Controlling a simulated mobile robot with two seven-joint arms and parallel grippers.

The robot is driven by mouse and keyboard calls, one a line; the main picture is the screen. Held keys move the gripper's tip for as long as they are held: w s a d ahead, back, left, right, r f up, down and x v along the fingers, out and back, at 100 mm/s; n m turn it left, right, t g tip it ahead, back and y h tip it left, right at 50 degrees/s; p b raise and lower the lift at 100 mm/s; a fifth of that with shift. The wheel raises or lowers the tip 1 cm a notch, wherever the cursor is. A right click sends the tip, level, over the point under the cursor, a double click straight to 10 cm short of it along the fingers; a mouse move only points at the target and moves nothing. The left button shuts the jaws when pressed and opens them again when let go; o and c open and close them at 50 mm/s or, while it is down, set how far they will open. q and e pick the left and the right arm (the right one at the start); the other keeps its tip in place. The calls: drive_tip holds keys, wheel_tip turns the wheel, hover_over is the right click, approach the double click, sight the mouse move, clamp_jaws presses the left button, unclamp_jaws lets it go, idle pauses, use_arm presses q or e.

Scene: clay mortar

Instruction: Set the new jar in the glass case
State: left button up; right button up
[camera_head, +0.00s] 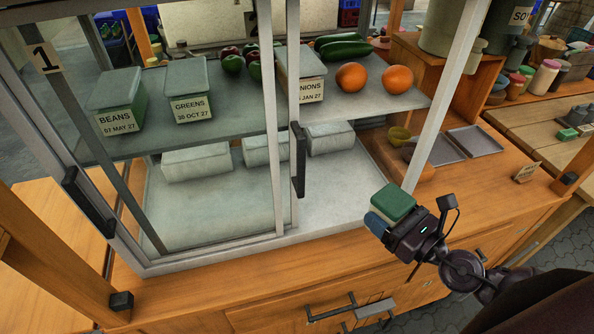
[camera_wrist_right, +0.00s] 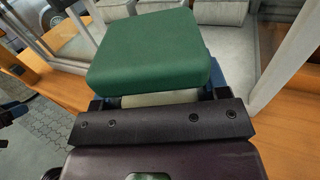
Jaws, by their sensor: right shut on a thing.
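The new jar (camera_head: 394,201) has a green lid and is held in my right gripper (camera_head: 390,216), just outside the front right of the glass case. In the right wrist view its green lid (camera_wrist_right: 150,48) fills the upper middle, with a strip of pale body below it. My right gripper is shut on the jar; the lid hides much of the fingers. The glass case (camera_head: 225,243) has a pale frame and two levels. Its right front section looks open, with the glass doors over the left part.
Jars labelled BEANS (camera_head: 117,98), GREENS (camera_head: 188,88) and ONIONS (camera_head: 305,75) stand on the upper shelf with vegetables and oranges (camera_head: 397,78). Pale containers (camera_head: 197,161) line the back of the lower level; its front is clear. A frame post (camera_head: 446,97) stands right of the opening.

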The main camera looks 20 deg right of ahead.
drive_tip(key=shift+w+r, duration=0.15)
drive_tip(key=shift+w, duration=0.2)
drive_tip(key=shift+w+d+f, duration=0.2)
drive_tip(key=shift+w+f, duration=0.35)
drive_tip(key=shift+w, duration=2.6)
drive_tip(key=shift+w+d+f, duration=0.15)
drive_tip(key=shift+w+f, duration=0.35)
drive_tip(key=shift+w, duration=2.6)
drive_tip(key=shift+w+d+f, duration=0.2)
drive_tip(key=shift+w+f, duration=0.35)
drive_tip(key=shift+w, duration=2.6)
wheel_tip(320, 180, down, 4)
drive_tip(key=shift+r+b, duration=0.15)
drive_tip(key=shift+b, duration=1.1)
drive_tip(key=shift+w+f, duration=0.2)
drive_tip(key=shift+w, duration=0.05)
drive_tip(key=shift+r, duration=0.1)
